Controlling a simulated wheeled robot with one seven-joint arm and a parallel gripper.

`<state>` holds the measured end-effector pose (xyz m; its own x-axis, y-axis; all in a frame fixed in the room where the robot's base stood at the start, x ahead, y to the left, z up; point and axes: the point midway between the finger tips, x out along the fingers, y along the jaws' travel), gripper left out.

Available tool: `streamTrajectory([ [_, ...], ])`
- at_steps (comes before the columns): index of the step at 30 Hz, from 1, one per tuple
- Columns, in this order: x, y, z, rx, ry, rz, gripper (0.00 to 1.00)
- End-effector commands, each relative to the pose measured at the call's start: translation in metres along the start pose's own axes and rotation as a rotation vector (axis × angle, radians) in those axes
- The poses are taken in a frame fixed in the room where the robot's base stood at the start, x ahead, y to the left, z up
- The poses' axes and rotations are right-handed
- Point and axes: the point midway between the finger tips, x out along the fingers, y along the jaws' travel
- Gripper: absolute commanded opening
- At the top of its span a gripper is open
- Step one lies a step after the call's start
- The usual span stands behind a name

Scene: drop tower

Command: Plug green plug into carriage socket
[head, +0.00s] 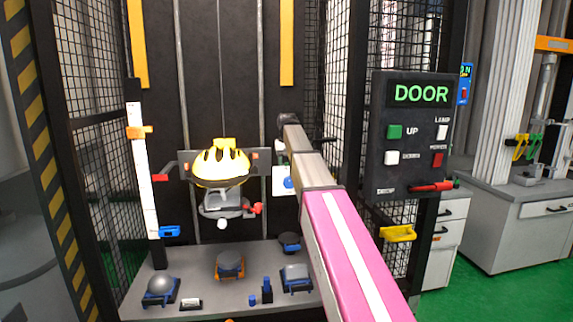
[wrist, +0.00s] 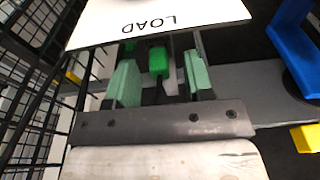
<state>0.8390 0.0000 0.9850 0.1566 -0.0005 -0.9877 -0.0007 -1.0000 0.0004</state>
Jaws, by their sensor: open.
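The green plug (wrist: 158,60) shows in the wrist view just under the edge of a white plate marked LOAD. My gripper (wrist: 161,77) is open, with one pale green finger pad on each side of the plug and a gap on both sides. In the head view my pink and white arm reaches into the tower and hides the gripper and plug. The carriage (head: 262,162) hangs on the rails at the middle, with a yellow ribbed helmet in front of it. I cannot make out the carriage socket.
A grey base table (head: 215,290) holds several small blocks, a grey dome (head: 160,284) and an orange-based piece (head: 230,265). Black mesh walls stand on both sides. A DOOR control panel (head: 420,135) stands right of my arm. A blue part (wrist: 295,45) shows at the wrist view's right.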

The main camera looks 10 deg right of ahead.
Motion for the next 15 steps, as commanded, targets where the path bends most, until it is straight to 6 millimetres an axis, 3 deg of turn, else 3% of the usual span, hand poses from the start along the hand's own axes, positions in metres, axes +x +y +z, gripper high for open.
streamTrajectory([
  [15, -0.087, 0.0, -0.001, 0.0, 0.001, 0.0, 0.48],
])
